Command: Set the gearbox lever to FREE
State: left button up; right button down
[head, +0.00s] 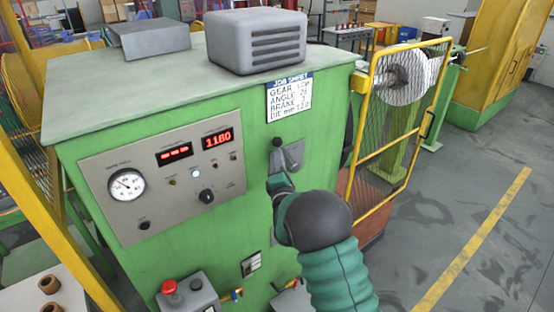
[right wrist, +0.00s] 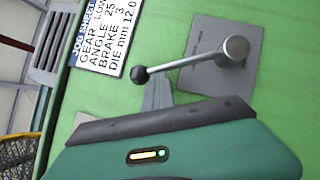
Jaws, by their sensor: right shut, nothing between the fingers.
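The gearbox lever shows in the right wrist view as a metal rod (right wrist: 188,62) with a black ball knob (right wrist: 139,75) and a round hub (right wrist: 235,48). It sits on a grey plate (right wrist: 206,88) with small lettering I cannot read. In the head view the knob (head: 277,142) and plate (head: 295,155) are on the green cabinet's front, under the job sheet. My right gripper (head: 278,174) is shut and empty just below the knob. Its grey fingers (right wrist: 157,92) come close to the rod; I cannot tell if they touch. My left gripper is out of view.
The job sheet (head: 289,96) reads GEAR LOW, ANGLE 25, BRAKE 3, DIE mm 12.0. Left of the lever is a panel with a gauge (head: 127,185) and red displays. A red button box (head: 188,294) sits below. A yellow mesh guard (head: 398,120) stands to the right.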

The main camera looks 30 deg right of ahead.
jog(key=shift+d+r+m+g+p, duration=0.5)
jog(key=shift+d+r+m, duration=0.3)
jog(key=shift+d+m, duration=0.15)
jog(key=d+m, duration=0.1)
jog(key=d+r+m+g, duration=0.1)
jog(key=d, duration=0.1)
jog(key=shift+w+d, duration=0.2)
